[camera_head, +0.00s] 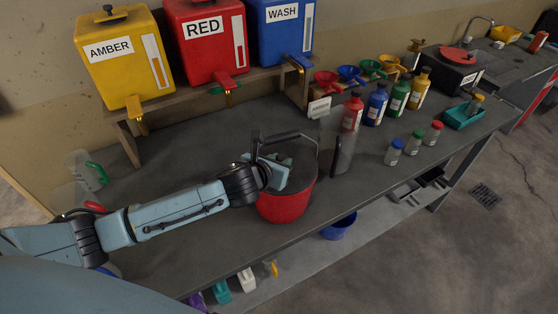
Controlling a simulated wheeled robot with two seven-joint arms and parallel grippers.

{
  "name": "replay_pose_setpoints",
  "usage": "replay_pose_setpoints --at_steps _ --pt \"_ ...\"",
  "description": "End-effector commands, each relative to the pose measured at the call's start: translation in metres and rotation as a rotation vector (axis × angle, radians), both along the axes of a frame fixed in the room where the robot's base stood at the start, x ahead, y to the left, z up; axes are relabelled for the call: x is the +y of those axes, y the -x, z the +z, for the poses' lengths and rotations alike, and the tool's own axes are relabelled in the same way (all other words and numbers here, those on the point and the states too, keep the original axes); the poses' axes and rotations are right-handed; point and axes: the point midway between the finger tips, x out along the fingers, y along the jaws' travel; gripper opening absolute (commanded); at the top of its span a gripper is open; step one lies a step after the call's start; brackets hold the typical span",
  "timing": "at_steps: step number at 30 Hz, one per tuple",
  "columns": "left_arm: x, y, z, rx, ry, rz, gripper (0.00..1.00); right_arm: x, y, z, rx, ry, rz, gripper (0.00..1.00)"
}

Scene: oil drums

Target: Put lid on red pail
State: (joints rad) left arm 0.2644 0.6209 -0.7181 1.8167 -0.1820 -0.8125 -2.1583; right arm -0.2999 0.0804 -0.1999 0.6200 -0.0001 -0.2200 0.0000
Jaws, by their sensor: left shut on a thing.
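The red pail (284,204) stands upright on the grey bench. Its bail with a black grip (280,138) stands up over the mouth. My left gripper (284,168) is at the pail's mouth, below the bail grip, and is shut. What it grips is mostly hidden by the gripper and wrist; it appears to be the lid, but its outline and contact with the rim cannot be made out. My right gripper is not in view.
A clear jug (342,146) with a dark handle stands right of the pail. Bottles (376,104) and small capped jars (394,152) stand farther right. Behind are amber (118,58), red (204,44) and blue (283,30) tanks on a shelf. The bench front is clear.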

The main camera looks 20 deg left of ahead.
Motion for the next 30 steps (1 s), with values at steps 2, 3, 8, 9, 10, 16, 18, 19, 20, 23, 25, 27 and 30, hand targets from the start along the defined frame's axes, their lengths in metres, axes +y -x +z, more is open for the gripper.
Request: replay_pose_setpoints --at_steps 2,3,8,9,10,16,18,19,20,23,25,27,30 --pt "0.0004 0.0000 -0.0013 0.003 0.001 0.000 0.00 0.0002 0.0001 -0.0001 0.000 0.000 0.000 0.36" --pt "0.0008 -0.0004 -0.0015 0.002 0.000 0.000 0.00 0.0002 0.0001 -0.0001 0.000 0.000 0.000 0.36" --pt "0.0015 -0.0011 -0.0025 0.003 0.000 0.000 0.00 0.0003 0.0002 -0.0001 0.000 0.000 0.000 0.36" --pt "0.0014 -0.0011 -0.0026 0.003 0.000 0.000 0.00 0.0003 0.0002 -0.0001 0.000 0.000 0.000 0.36" --pt "0.0014 -0.0011 -0.0026 0.003 0.000 0.000 0.00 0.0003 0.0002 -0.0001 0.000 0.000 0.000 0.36" --pt "0.0013 -0.0011 -0.0025 0.003 0.001 0.000 0.42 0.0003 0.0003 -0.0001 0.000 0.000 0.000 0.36" --pt "0.0013 -0.0011 -0.0025 0.003 0.001 0.000 0.50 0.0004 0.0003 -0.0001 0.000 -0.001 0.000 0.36" --pt "0.0013 -0.0011 -0.0025 0.003 0.001 0.000 0.50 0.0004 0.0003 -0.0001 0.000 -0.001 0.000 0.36" --pt "0.0013 -0.0011 -0.0025 0.003 0.001 0.000 0.50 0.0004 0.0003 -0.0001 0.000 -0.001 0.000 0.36" --pt "0.0013 -0.0011 -0.0025 0.003 0.001 0.000 0.50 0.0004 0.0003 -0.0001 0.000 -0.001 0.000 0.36" --pt "0.0013 -0.0009 -0.0027 0.004 0.001 0.000 0.50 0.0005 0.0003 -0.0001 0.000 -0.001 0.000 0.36" --pt "0.0014 0.0001 -0.0022 0.004 0.001 0.000 0.50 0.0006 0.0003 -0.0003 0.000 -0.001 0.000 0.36" --pt "0.0018 0.0047 0.0003 0.003 0.000 0.000 0.50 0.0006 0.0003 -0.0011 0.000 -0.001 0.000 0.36"
